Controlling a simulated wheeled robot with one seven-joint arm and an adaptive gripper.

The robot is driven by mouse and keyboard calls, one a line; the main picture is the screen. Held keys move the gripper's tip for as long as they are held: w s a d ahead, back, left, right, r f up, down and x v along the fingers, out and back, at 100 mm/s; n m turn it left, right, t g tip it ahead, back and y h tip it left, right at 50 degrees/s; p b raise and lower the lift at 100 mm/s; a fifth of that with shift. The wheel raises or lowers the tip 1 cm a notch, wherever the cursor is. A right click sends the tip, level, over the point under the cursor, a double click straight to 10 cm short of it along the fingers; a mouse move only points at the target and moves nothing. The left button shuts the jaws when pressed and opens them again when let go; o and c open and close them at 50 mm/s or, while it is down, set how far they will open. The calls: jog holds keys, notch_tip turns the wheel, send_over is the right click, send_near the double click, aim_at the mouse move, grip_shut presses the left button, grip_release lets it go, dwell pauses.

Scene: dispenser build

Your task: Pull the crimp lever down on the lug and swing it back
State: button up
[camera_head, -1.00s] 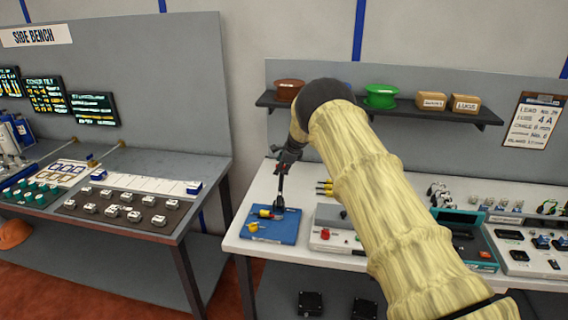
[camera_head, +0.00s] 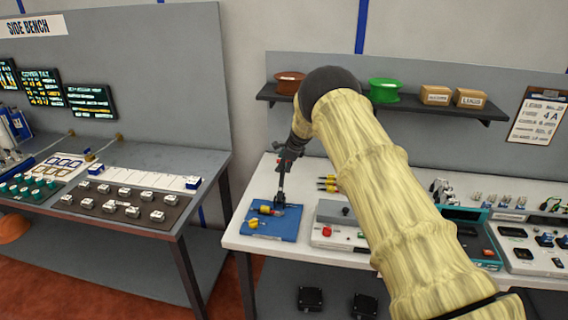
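My gripper (camera_head: 289,156) is small and dark at the far end of my arm, over the left end of the white bench. A thin dark upright piece (camera_head: 281,186) runs from just below it down to the blue mat (camera_head: 288,227). I cannot tell whether this piece is the crimp lever or part of my gripper, or whether they touch. The lug is too small to make out. The gripper's fingers are too small to read as open or shut.
A grey box with a red button (camera_head: 326,231) stands right of the mat, partly behind my arm. Yellow-tipped tools (camera_head: 328,184) lie behind it. A dark shelf (camera_head: 410,103) with spools and boxes hangs above. The side bench (camera_head: 150,157) stands left across a gap.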

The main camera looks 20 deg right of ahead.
jog(key=v, duration=1.1)
jog(key=shift+r, duration=0.3)
jog(key=shift+s+d, duration=0.1)
